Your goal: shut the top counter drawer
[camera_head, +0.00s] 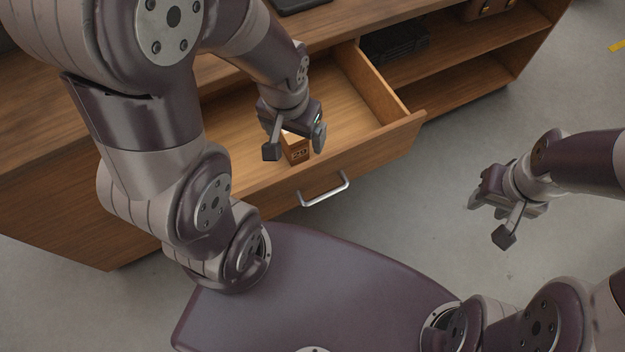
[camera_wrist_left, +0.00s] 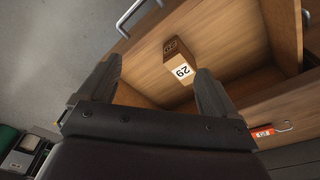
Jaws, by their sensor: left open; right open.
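The top counter drawer (camera_head: 405,127) is pulled open, with its silver bar handle (camera_head: 325,189) on the front. It also shows in the left wrist view (camera_wrist_left: 222,40), with a handle (camera_wrist_left: 140,14) at the top. A small brown box (camera_head: 296,148) lies inside near the drawer front; in the left wrist view the box (camera_wrist_left: 179,61) has a white label reading 29. My left gripper (camera_head: 293,143) is open over the drawer, with the box below or between its fingers in the head view; contact cannot be told. My right gripper (camera_head: 490,220) is open and empty, right of the drawer.
The wooden counter (camera_head: 50,115) stands behind, with open shelves (camera_head: 455,80) at the right holding a black case (camera_head: 393,43) and a brown case (camera_head: 487,8). A red-and-white tag (camera_wrist_left: 263,132) shows near another handle. Grey floor (camera_head: 440,190) is clear right of the drawer.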

